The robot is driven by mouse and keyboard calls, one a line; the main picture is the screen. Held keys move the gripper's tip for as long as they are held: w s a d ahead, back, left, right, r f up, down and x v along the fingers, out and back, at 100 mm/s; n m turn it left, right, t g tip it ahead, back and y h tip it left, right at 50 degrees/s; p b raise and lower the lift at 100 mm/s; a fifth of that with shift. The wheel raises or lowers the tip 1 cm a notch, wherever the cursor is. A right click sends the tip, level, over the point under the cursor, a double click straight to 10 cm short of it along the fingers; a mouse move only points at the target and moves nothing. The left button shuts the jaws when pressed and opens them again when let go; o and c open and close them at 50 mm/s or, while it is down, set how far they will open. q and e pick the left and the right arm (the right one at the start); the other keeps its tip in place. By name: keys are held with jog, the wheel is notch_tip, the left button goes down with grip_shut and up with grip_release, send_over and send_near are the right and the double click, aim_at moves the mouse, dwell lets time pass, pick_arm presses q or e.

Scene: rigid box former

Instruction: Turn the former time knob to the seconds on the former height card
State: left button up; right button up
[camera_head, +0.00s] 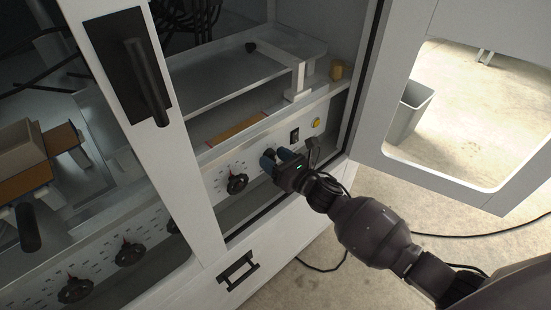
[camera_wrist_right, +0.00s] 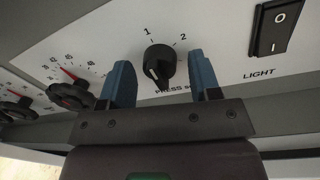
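My right gripper (camera_head: 276,157) is at the machine's front panel (camera_head: 262,142). In the right wrist view its two blue fingers (camera_wrist_right: 163,82) are open, one on each side of a small black knob (camera_wrist_right: 158,62), with gaps beside it. That knob has a white pointer line aimed down-left, marks 1 and 2 above, and a partly hidden label starting "PRESS". Left of it is a black scalloped knob (camera_wrist_right: 72,92) with a red pointer and a number scale; it also shows in the head view (camera_head: 237,184). No height card is readable. My left gripper is out of view.
A black light switch (camera_wrist_right: 279,25) is right of the small knob. More scalloped knobs (camera_head: 129,253) run left behind the cabinet's glass. A door post (camera_head: 150,130) with a black handle (camera_head: 147,80) stands left of my gripper; an open door (camera_head: 368,160) is at right.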

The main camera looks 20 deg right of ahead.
jog(key=c, duration=0.8)
